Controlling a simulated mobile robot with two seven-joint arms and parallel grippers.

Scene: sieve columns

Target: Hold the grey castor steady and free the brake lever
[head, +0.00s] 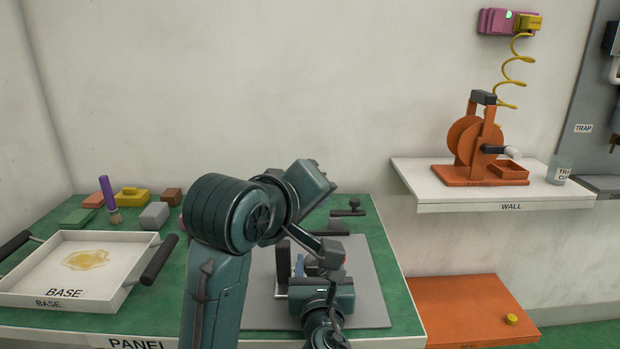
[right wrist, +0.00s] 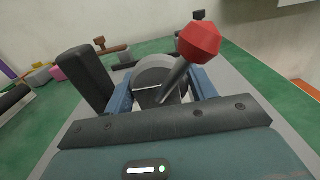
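The grey castor (right wrist: 156,74) stands on a grey plate (head: 376,300). Its brake lever (right wrist: 192,56) is a metal rod with a red knob, tilted up to the right in the right wrist view. My right gripper (right wrist: 162,88) has its blue fingers on both sides of the castor and appears shut on it. In the head view my right gripper (head: 321,270) comes from below and partly hides the castor. My left arm bends in front of the bench; the fingers of my left gripper (head: 312,184) cannot be made out.
A black post (right wrist: 85,80) stands just left of the castor. A white tray (head: 130,245) with a yellow patch lies left on the green bench, with small blocks behind. A black handle (head: 347,208) stands behind the castor. A white shelf (head: 420,180) holds an orange reel.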

